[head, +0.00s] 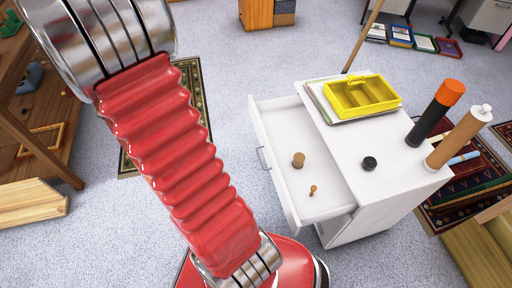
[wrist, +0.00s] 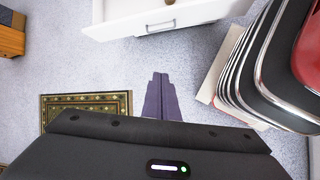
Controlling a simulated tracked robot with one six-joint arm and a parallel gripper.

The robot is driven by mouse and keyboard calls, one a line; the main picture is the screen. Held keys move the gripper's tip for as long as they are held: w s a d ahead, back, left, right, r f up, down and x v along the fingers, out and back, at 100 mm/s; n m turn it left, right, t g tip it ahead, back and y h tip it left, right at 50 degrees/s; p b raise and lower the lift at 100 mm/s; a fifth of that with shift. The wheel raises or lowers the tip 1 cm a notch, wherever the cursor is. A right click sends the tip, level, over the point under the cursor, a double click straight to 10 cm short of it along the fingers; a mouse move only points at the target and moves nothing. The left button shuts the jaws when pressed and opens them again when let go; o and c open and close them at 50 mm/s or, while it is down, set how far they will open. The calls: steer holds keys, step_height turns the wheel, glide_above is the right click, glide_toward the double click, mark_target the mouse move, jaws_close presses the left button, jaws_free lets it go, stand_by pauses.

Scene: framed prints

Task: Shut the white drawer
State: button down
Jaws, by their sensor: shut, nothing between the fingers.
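The white drawer (head: 330,199) is pulled out of the left side of the white cabinet (head: 385,196) in the head view. Its front has a grey handle (head: 263,158). A brown cork-like cylinder (head: 298,159) and a small brown peg (head: 313,190) stand inside it. In the wrist view the drawer front (wrist: 125,23) and its handle (wrist: 160,27) show at the top. My gripper (wrist: 160,76) is shut and empty, pointing toward the drawer front and apart from it in the picture. My gripper is not visible in the head view.
On the cabinet top are a yellow tray (head: 362,97), a black knob (head: 369,163), an orange-capped black tube (head: 428,120) and a brown tube (head: 456,140). A wooden pole (head: 363,38) rises behind. A patterned rug (wrist: 84,106) lies left of my gripper on open floor.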

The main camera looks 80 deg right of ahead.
steer(key=s+d+f+n+g, duration=0.1)
steer(key=s+d+f, duration=0.4)
steer(key=f, duration=0.3)
steer(key=s+d+f+n+g, duration=0.2)
steer(key=s+d+f, duration=0.3)
steer(key=f, duration=0.3)
steer(key=shift+s+d+g, duration=0.25)
steer(key=shift+s+g, duration=0.05)
steer(key=shift+s, duration=0.35)
glide_toward(270, 155)
steer(key=w+f+x, duration=0.1)
steer(key=x, duration=0.4)
steer(key=shift+s+d+r, duration=0.15)
steer(key=shift+s+d, duration=0.2)
steer(key=shift+s, duration=0.1)
